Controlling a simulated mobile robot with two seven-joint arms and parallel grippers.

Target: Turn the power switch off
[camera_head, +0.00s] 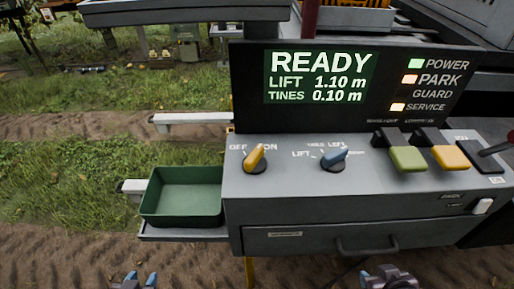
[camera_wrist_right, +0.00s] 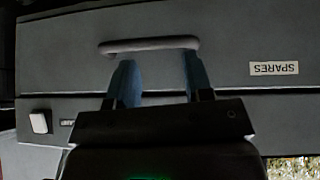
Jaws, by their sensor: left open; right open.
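The power switch (camera_head: 255,158) is a yellow rotary knob on the left of the grey console (camera_head: 290,205), between the labels OFF and ON. Its pointer leans up and right toward ON. The display (camera_head: 320,77) reads READY, and the POWER lamp (camera_head: 416,63) is lit green. My left gripper (camera_head: 141,279) is open at the bottom edge, below the green tray and well away from the knob. My right gripper (camera_head: 388,277) is low in front of the drawer. In the right wrist view its fingers (camera_wrist_right: 158,78) are apart and empty, near the drawer handle.
A blue selector knob (camera_head: 334,159) stands right of the power switch. Green (camera_head: 408,159) and yellow (camera_head: 450,157) paddles are further right. The drawer handle (camera_head: 367,247) sticks out in front. An empty green tray (camera_head: 185,197) adjoins the console's left side.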

